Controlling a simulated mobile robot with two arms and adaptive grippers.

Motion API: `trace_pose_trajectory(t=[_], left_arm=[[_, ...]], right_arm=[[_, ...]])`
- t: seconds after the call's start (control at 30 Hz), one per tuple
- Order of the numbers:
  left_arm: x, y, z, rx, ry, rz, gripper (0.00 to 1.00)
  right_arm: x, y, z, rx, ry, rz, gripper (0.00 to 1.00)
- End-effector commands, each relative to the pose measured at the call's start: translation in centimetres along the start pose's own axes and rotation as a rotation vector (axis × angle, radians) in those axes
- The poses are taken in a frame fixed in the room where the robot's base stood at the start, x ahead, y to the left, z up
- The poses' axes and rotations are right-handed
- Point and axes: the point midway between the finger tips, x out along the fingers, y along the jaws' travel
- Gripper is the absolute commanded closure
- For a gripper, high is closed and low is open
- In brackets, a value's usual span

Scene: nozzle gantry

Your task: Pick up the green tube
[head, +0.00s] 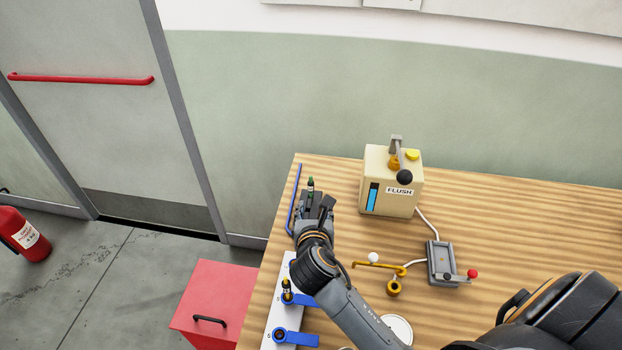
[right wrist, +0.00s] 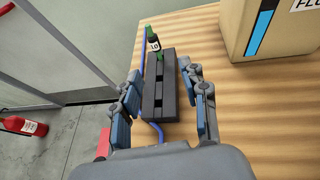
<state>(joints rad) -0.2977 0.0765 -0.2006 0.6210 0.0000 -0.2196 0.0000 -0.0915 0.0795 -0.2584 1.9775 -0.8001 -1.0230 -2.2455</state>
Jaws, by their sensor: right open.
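A small dark tube with a green top and a pale label (head: 310,185) stands near the left edge of the wooden table. In the right wrist view the green-topped tube (right wrist: 152,40) stands beyond the fingertips, at the far end of a dark grey slotted block (right wrist: 158,105). A second bit of green shows at that block's far end. My right gripper (head: 316,207) is open, and in the wrist view its fingers (right wrist: 160,82) lie on either side of the block. Whether they touch it I cannot tell. My left gripper is not in view.
A blue rod (head: 293,200) lies along the table's left edge. A beige FLUSH box (head: 376,205) stands to the right. A white strip with blue levers (head: 290,338), a yellow hook (head: 372,265) and a grey lever box (head: 440,255) are nearer. The right table area is clear.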

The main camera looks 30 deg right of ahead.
Motion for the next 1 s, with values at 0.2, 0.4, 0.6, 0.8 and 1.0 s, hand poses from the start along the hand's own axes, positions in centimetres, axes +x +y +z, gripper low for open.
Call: trace_pose_trajectory(t=[0.2, 0.4, 0.6, 0.8, 1.0], left_arm=[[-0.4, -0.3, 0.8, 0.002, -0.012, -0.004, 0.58], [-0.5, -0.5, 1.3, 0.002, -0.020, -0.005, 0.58], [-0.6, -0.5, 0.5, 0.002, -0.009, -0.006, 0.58], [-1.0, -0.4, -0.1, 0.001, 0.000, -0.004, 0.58], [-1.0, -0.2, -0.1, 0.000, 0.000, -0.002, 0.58]], right_arm=[[4.0, 0.0, 0.1, 0.000, 0.000, -0.002, 0.56], [7.3, 0.1, 0.1, 0.001, 0.000, -0.002, 0.56], [8.4, 0.1, 0.1, 0.002, 0.000, -0.001, 0.56], [10.8, 0.8, 0.1, 0.002, 0.002, -0.001, 0.56], [13.0, 0.8, 0.0, 0.000, 0.001, -0.001, 0.56]])
